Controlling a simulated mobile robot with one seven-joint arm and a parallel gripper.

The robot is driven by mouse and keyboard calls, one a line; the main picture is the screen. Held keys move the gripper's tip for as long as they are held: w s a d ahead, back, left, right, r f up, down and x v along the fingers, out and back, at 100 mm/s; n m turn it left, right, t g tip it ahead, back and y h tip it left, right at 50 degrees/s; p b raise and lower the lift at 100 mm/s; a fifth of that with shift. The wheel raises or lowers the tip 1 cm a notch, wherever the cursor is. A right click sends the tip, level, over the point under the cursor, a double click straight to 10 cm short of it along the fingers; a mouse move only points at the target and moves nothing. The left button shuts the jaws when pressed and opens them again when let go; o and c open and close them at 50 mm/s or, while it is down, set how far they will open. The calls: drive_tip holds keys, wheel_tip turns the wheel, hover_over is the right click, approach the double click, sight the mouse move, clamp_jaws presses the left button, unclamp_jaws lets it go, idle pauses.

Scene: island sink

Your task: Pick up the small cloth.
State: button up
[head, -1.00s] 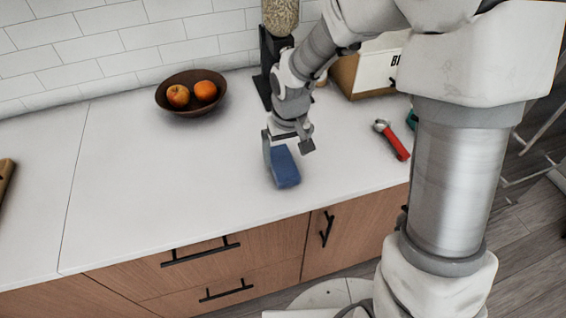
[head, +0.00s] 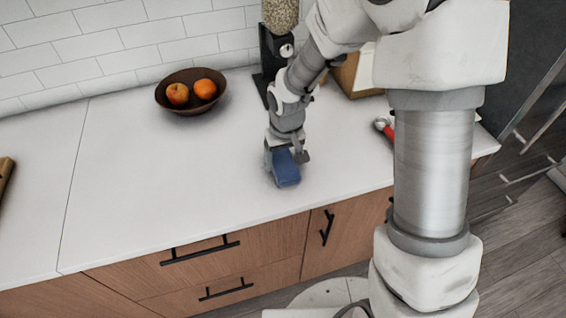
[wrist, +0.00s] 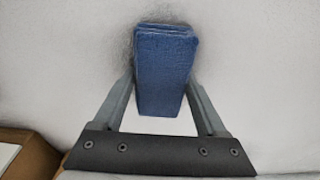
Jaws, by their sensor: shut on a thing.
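The small cloth (head: 286,170) is a blue folded block near the front of the white counter, below my gripper (head: 284,163) in the head view. In the wrist view, the cloth (wrist: 163,65) sits between the two fingers of my gripper (wrist: 163,85). The fingers are shut on its sides, and its far end reaches past the fingertips. The cloth appears to be on or very close to the counter; I cannot tell whether it touches. Its far side is partly hidden by my gripper in the head view.
A brown bowl (head: 190,104) with fruit stands at the back of the counter (head: 150,190). A dark stand (head: 268,62) and a wooden box (head: 345,75) are behind my arm. A red-handled tool (head: 386,128) is at the right, partly hidden.

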sight(283, 157)
drive_tip(key=shift+c, duration=0.5)
drive_tip(key=shift+r, duration=0.1)
wheel_tip(283, 157, up, 4)
drive_tip(key=shift+r, duration=0.25)
drive_tip(key=s+d+r, duration=0.2)
drive_tip(key=d+r, duration=0.1)
drive_tip(key=d, duration=0.2)
drive_tip(key=s+d+r+p, duration=0.1)
drive_tip(key=s+d+r, duration=0.1)
drive_tip(key=d, duration=0.4)
drive_tip(key=shift+r, duration=0.7)
drive_tip(key=o, duration=0.8)
drive_tip(key=c, duration=0.6)
drive_tip(key=shift+c, duration=0.2)
